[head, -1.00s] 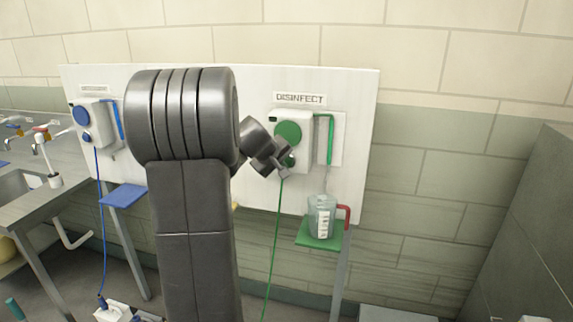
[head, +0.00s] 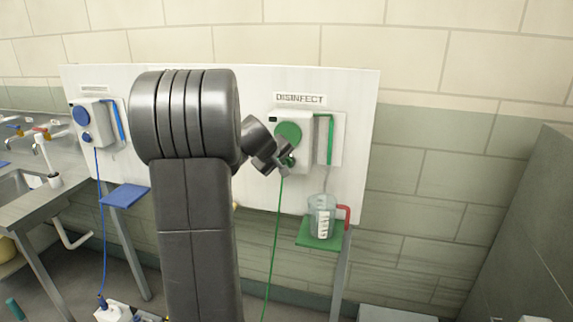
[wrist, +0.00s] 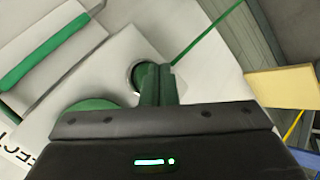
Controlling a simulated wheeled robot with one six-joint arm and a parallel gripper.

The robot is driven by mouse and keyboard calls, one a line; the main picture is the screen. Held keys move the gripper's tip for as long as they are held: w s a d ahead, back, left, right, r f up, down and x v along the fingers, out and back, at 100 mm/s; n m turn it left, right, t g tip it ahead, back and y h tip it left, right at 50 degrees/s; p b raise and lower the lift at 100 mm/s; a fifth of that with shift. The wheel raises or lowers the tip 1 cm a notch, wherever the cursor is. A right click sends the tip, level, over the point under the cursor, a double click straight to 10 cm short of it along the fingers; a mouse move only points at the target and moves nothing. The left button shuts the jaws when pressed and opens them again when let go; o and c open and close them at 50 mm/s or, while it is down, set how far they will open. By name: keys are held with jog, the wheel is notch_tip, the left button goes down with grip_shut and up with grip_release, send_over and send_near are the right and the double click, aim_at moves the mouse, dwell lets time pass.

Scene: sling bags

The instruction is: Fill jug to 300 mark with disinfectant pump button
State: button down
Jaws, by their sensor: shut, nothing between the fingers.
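The white disinfectant pump (head: 300,118) hangs on the board under the DISINFECT label, with a large green disc (head: 288,134) on its front. A small green button (head: 291,161) sits below the disc, mostly hidden by my gripper (head: 286,154). In the wrist view the shut fingers (wrist: 157,75) point at the button in its round ring (wrist: 135,76), touching or very close; I cannot tell which. The clear jug (head: 321,217) with a red handle stands upright on the green shelf (head: 308,238), under the green spout tube (head: 330,138). Its liquid level is too small to read.
A second, blue pump (head: 91,122) with a blue shelf (head: 125,195) is at the left of the board. A sink counter (head: 30,200) stands at far left. A green hose (head: 275,235) hangs below the pump. A grey panel (head: 525,230) stands at right.

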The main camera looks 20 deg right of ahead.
jog(key=shift+w+d, duration=0.3)
jog(key=shift+w, duration=0.05)
dwell(0.9)
dwell(5.4)
jog(key=shift+s+a+b, duration=0.5)
jog(key=shift+s+a, duration=0.05)
jog(key=shift+s, duration=0.2)
jog(key=shift+s+a+b, duration=0.7)
jog(key=shift+s+a, duration=0.05)
jog(key=shift+s, duration=0.25)
jog(key=shift+s+a+b, duration=0.7)
jog(key=shift+s+a, duration=0.05)
jog(key=shift+s, duration=0.2)
